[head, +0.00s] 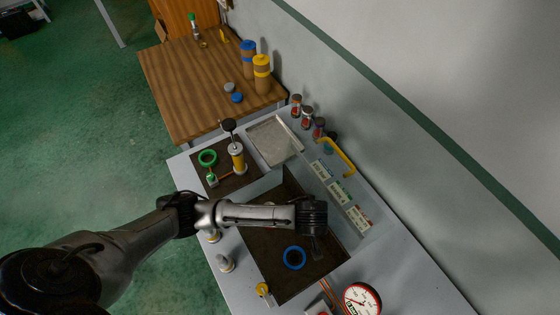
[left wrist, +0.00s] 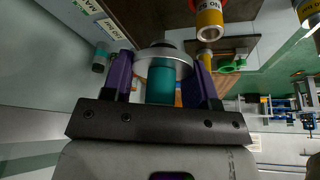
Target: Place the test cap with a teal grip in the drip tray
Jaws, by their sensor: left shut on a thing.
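My left gripper (head: 317,250) is above the dark sunken well of the bench in the head view. In the left wrist view its two purple-padded fingers (left wrist: 161,80) are shut on the test cap, whose teal grip (left wrist: 161,88) sits between them. A silver metal flange (left wrist: 162,58) and a dark end lie beyond the grip. The cap is hidden by my gripper in the head view. The shallow grey metal tray (head: 273,141), which looks like the drip tray, is empty at the well's far end, away from my gripper. My right gripper is not in view.
Several small bottles (head: 307,117) and a yellow handle (head: 340,153) stand along the wall side. A gauge (head: 361,299) is at the near end.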

